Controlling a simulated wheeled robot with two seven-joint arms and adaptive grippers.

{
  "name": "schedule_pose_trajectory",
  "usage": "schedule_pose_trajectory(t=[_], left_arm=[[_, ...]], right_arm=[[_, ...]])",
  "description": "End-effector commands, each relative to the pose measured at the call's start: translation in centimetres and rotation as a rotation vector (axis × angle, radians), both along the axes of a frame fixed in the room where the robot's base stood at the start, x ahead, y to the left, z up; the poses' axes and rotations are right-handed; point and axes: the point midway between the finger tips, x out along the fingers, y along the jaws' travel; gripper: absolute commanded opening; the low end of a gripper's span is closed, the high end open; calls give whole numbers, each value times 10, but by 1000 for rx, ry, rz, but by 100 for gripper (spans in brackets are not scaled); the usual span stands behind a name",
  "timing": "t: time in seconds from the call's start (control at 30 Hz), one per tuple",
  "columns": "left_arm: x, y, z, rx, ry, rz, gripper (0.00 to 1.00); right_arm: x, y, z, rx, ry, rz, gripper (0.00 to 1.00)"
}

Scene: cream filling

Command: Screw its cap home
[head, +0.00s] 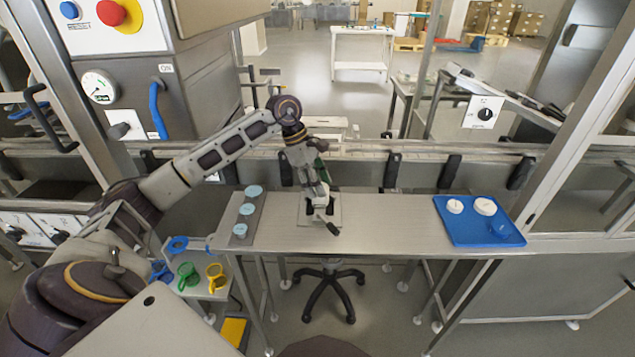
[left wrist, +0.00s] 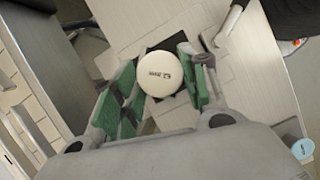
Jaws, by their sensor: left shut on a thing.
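My left gripper (head: 318,192) points down over the middle of the steel table. The cap lies between the pads, seen from above. In the head view a little white (head: 323,201) shows below the fingers, in a holder with dark jaws (head: 333,208) on a pale plate. The container under the cap is hidden, so I cannot tell how the cap sits on it. My right gripper is in neither view.
A blue tray (head: 459,233) with white round pieces stands at the table's right end. A dark strip (head: 235,239) with light-blue discs (head: 247,209) lies at the left end. The steel tabletop (head: 390,220) between holder and tray is clear. A conveyor runs behind.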

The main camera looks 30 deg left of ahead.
Motion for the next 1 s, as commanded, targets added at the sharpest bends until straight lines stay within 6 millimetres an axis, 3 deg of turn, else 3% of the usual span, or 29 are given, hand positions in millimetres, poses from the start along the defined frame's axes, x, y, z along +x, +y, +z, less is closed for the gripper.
schedule_pose_trajectory(t=[0.4,1.0], left_arm=[[2,0,1,-1,0,-204,22],[3,0,1,-1,0,-287,22]], right_arm=[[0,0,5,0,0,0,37],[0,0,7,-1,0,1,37]])
